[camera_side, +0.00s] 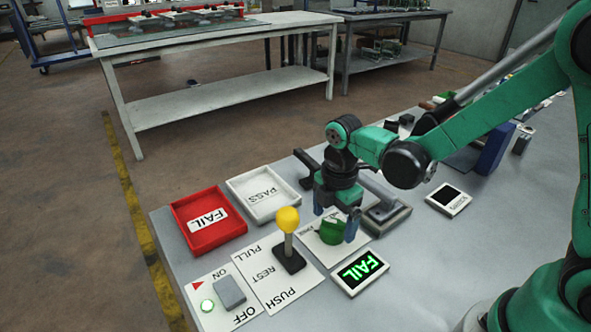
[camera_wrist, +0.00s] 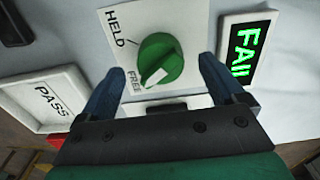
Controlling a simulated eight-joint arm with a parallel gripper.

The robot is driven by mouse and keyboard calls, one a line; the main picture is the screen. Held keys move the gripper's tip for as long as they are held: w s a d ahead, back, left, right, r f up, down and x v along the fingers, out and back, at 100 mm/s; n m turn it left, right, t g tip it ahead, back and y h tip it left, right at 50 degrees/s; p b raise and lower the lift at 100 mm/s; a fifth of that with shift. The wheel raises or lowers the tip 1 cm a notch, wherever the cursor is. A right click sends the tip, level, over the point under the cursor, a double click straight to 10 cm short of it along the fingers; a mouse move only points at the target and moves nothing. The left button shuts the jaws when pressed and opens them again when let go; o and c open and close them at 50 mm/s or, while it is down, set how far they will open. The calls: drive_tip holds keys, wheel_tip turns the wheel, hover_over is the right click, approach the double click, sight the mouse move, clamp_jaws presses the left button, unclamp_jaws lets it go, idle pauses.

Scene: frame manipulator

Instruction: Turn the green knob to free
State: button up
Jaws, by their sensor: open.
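The green knob (camera_side: 331,231) sits on a white plate on the bench, below my gripper (camera_side: 335,222). In the wrist view the knob (camera_wrist: 161,55) lies between the two blue fingers of my gripper (camera_wrist: 160,68), which are open with a gap on each side. The plate carries the words HELD (camera_wrist: 116,28) and FREE (camera_wrist: 134,81). A white mark (camera_wrist: 156,77) shows on the knob's lower part, near the FREE word; its exact pointing is hard to tell. In the side view a finger partly hides the knob.
A lit FAIL display (camera_side: 360,271) lies close to the knob plate. A yellow-topped lever (camera_side: 288,222) stands to its left. The red FAIL tray (camera_side: 190,242), white PASS tray (camera_side: 236,190) and grey switch (camera_side: 229,291) are farther left. A grey fixture (camera_side: 388,215) stands right.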

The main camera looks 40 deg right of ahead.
sight(336, 222)
drive_tip(key=shift+r, duration=2.2)
drive_tip(key=shift+s+d+r+m, duration=0.1)
drive_tip(key=shift+s+r+m, duration=0.05)
drive_tip(key=shift+r+m, duration=0.2)
drive_tip(key=s+d+r+m+t, duration=0.1)
drive_tip(key=s+r+m+t, duration=0.1)
drive_tip(key=m, duration=0.6)
drive_tip(key=s+d+r+m+t, duration=0.2)
drive_tip(key=r+m+t, duration=0.2)
drive_tip(key=m, duration=0.5)
drive_tip(key=shift+s+d+t, duration=0.15)
drive_tip(key=shift+s+t, duration=0.15)
drive_tip(key=shift+t, duration=0.3)
